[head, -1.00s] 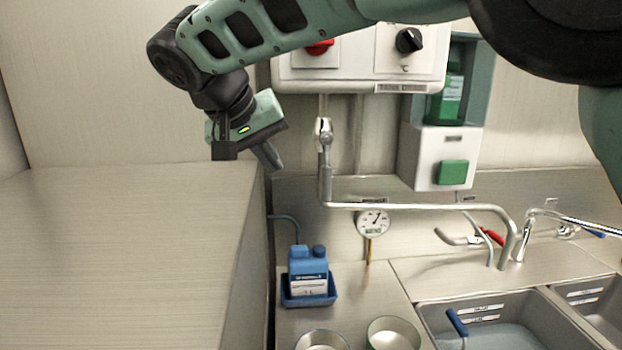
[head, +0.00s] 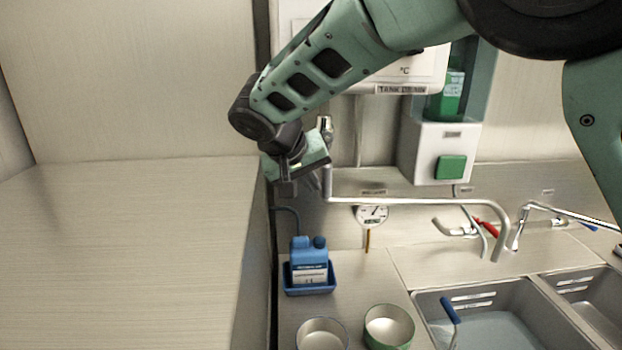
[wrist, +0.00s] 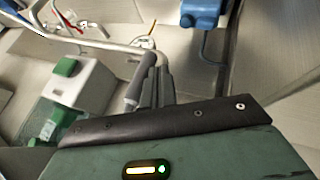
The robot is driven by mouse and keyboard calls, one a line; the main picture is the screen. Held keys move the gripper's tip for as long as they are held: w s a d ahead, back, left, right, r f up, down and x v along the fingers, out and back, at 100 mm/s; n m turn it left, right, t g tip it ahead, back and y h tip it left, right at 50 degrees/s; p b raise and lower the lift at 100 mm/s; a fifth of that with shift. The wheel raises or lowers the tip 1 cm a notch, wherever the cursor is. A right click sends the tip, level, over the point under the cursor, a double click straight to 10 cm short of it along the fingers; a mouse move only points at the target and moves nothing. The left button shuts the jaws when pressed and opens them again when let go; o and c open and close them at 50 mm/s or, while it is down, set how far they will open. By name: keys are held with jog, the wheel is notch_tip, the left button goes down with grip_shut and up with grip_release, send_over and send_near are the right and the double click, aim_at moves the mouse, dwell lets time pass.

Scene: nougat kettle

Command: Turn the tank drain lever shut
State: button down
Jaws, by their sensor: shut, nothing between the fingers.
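A valve (head: 325,126) sits on the pipe below the wall control box, whose label seems to read tank drain. A grey lever (head: 328,184) hangs down from it, partly hidden behind my gripper in the head view. In the wrist view the grey lever (wrist: 135,88) lies just left of my fingers. My gripper (head: 315,181) is shut and empty, close to the lever on its left side in the head view. Whether the fingers touch the lever I cannot tell. The gripper also shows in the wrist view (wrist: 164,75).
The control box (head: 425,65) is above, partly behind my arm. A bent pipe (head: 420,202) runs right to the sink. A dispenser box (head: 437,150) with a green button is on the right. Below are a blue jug (head: 310,260), bowls (head: 388,327) and a blue-handled lever (head: 450,310).

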jog(key=shift+d+f+h+b, duration=0.2)
jog(key=shift+d+h+b, duration=0.2)
jog(key=shift+h+b, duration=0.1)
jog(key=shift+d+f+n+h+b, duration=0.3)
jog(key=shift+d+n+h+b, duration=0.1)
jog(key=shift+d+h+b, duration=0.35)
jog(key=d+r+n+t+h+b, duration=0.3)
jog(key=d+r+h+b, duration=0.2)
jog(key=d+h+b, duration=0.2)
jog(key=shift+d+r+n+h, duration=0.2)
jog(key=shift+d+n+h, duration=0.2)
jog(key=shift+d+h, duration=0.65)
jog(key=shift+a, duration=0.15)
jog(key=shift+r, duration=0.15)
